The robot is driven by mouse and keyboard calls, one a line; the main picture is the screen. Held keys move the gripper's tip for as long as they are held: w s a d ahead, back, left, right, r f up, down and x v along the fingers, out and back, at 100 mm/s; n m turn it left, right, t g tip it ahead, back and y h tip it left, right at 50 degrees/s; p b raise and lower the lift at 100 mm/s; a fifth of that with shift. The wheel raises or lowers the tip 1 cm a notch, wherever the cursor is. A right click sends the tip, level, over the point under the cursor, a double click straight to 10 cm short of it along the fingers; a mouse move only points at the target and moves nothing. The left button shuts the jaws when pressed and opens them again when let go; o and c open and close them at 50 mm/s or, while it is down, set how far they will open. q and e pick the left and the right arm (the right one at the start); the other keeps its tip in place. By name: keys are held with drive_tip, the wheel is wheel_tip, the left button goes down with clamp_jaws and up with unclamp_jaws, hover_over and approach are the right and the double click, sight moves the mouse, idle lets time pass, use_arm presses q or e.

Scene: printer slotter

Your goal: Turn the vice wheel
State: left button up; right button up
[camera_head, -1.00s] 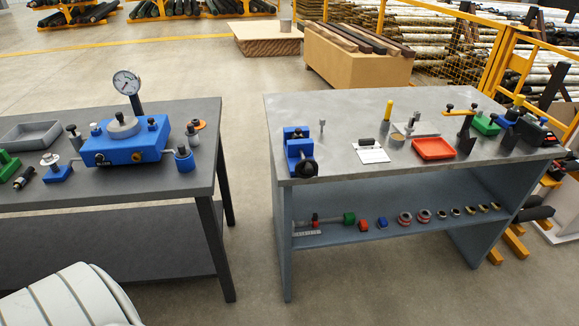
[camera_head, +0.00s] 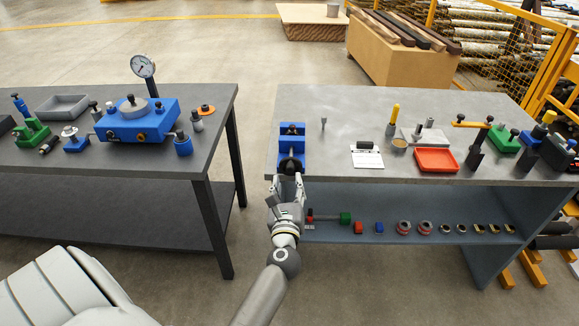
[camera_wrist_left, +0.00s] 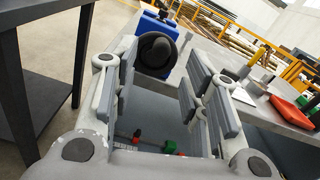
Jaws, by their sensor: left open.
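The blue vice (camera_head: 292,143) stands at the left front corner of the right-hand workbench. It also shows at the top of the left wrist view (camera_wrist_left: 151,24). Its dark round wheel (camera_wrist_left: 157,51) faces my left gripper in the left wrist view; in the head view the wheel is largely hidden by the gripper. My left gripper (camera_head: 287,182) is at the bench's front edge, just in front of the vice. Its two fingers (camera_wrist_left: 164,92) are apart, with the wheel seen beyond and between them. I cannot tell whether they touch it. My right gripper is not in view.
The right bench (camera_head: 340,105) holds a white notepad (camera_head: 367,158), a red tray (camera_head: 436,160) and several tools. Its lower shelf (camera_head: 390,205) carries small parts. The left table (camera_head: 60,170) bears a blue gauge device (camera_head: 137,121). Floor shows between the tables.

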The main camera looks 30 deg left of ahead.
sight(290, 171)
use_arm(q)
drive_tip(key=x, duration=0.7)
drive_tip(key=shift+w+p, duration=0.3)
drive_tip(key=shift+c, duration=0.3)
clamp_jaws()
